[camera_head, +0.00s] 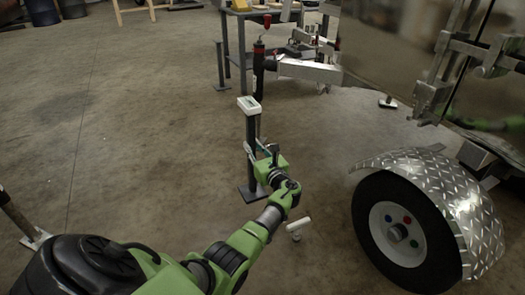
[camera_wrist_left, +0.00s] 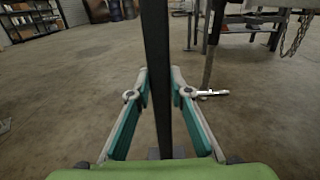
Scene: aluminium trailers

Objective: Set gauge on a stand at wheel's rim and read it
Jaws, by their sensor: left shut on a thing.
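My left gripper (camera_head: 249,148) is shut on the post below the gauge. In the left wrist view the post (camera_wrist_left: 158,60) runs upright between the fingertips (camera_wrist_left: 160,82). The wheel (camera_head: 372,235), with a black tyre and pale rim (camera_head: 397,234), is to the right, apart from the stand. My right gripper is not in view.
A diamond-plate fender (camera_head: 440,185) covers the wheel's top, below the aluminium trailer body (camera_head: 390,50). A small white cylinder (camera_head: 298,225) is between stand and wheel. A workbench (camera_head: 240,45) and the trailer's drawbar (camera_head: 310,70) are behind.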

